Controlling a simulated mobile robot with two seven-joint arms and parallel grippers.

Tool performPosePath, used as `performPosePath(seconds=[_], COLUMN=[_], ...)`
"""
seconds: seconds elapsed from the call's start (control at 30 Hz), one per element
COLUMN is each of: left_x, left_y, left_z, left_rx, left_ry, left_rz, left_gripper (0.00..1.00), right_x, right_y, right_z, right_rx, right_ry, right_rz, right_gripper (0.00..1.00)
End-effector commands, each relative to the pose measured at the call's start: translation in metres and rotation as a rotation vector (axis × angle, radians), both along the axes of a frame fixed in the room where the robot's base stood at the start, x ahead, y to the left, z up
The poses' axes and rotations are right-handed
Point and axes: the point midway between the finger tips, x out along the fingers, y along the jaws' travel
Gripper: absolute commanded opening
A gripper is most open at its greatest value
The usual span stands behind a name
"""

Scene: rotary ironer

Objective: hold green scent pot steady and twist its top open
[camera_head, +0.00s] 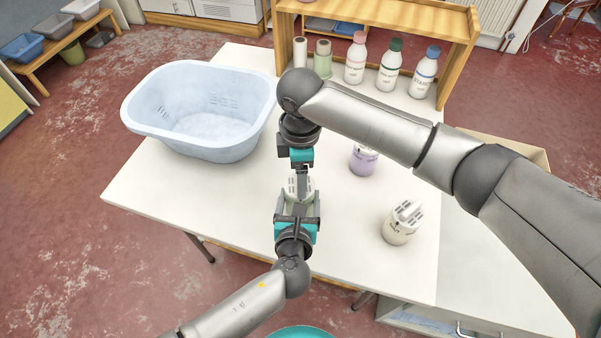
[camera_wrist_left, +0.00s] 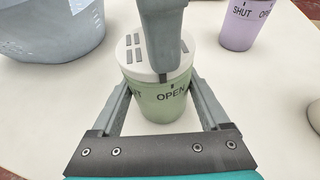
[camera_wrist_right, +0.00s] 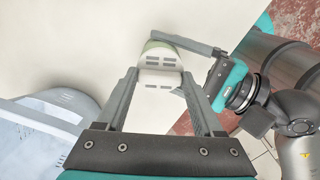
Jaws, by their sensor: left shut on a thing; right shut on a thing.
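The green scent pot (camera_wrist_left: 165,103) stands upright on the white table, with a white slotted top (camera_wrist_left: 133,58) on it. It is mostly hidden by my grippers in the head view. My left gripper (camera_head: 299,202) is shut around the pot's green body, one finger on each side. My right gripper (camera_head: 301,178) comes down from above, shut on the raised part of the white top (camera_wrist_right: 158,82). In the left wrist view the word OPEN faces the camera, with a short dark mark above it; a word to its left is partly hidden by a finger.
A purple pot (camera_head: 363,160) and a cream pot (camera_head: 400,224) stand to the right. A pale blue basin (camera_head: 200,110) sits at the left. Several bottles stand by a wooden shelf (camera_head: 455,60) at the back. The table's front left is clear.

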Motion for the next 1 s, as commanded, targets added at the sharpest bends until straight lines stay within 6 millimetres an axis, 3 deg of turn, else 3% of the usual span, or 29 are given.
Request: performPosePath(seconds=[0.4, 0.97, 1.0], left_x=[-0.0002, -0.0003, -0.0003], left_y=[0.0001, 0.0, 0.0], left_z=[-0.0006, -0.0006, -0.0006], left_rx=[0.001, 0.001, 0.001], left_ry=[0.001, 0.002, 0.002], left_rz=[0.0, -0.001, -0.001], left_gripper=[0.12, 0.12, 0.12], right_x=[0.0005, 0.0004, 0.0004], right_y=[0.0005, 0.0005, 0.0006], right_z=[0.0006, 0.0006, 0.0007], right_rx=[0.001, 0.001, 0.001], right_ry=[0.0, 0.0, 0.0], right_rz=[0.195, 0.224, 0.224], right_gripper=[0.13, 0.13, 0.72])
